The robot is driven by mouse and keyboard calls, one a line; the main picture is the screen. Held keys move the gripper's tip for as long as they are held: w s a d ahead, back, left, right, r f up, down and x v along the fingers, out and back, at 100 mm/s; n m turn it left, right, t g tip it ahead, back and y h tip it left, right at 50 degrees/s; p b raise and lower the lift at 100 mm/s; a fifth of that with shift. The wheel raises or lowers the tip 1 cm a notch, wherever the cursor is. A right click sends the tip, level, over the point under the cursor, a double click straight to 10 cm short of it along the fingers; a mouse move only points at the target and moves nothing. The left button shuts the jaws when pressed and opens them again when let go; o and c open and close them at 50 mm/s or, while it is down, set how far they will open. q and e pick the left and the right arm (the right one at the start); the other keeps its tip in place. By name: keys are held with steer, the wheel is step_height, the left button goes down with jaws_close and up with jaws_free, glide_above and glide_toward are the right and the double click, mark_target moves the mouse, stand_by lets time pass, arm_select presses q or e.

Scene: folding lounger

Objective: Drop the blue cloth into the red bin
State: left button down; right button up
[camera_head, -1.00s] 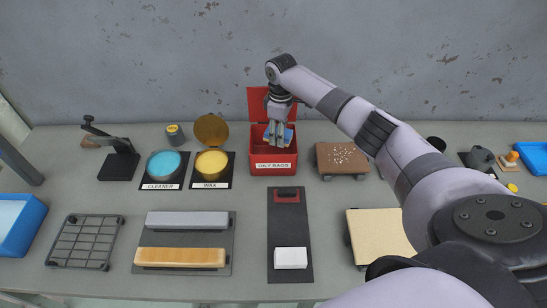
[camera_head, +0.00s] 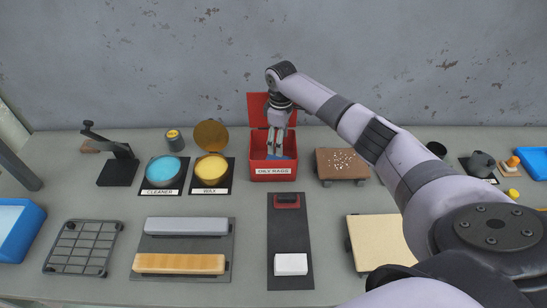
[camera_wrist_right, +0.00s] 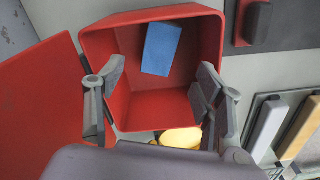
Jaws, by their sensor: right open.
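The red bin (camera_head: 273,174), labelled OILY RAGS, stands at the back middle of the table with its lid up. The blue cloth (camera_wrist_right: 161,48) lies inside the bin, flat-looking, near one wall in the right wrist view. In the head view only a bit of its blue (camera_head: 286,157) shows behind the bin's front wall. My right gripper (camera_head: 277,147) points down into the bin's mouth, fingers spread and empty. In the wrist view the open fingers (camera_wrist_right: 161,78) are apart from the cloth. My left gripper is not in view.
Left of the bin are the open yellow wax tin (camera_head: 211,168) and the blue cleaner tin (camera_head: 164,170). A brown board (camera_head: 341,163) with pale bits stands close on the right. A dark mat with a white block (camera_head: 291,264) lies in front.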

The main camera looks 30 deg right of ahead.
step_height(320, 180, up, 12)
stand_by(0.4)
stand_by(0.4)
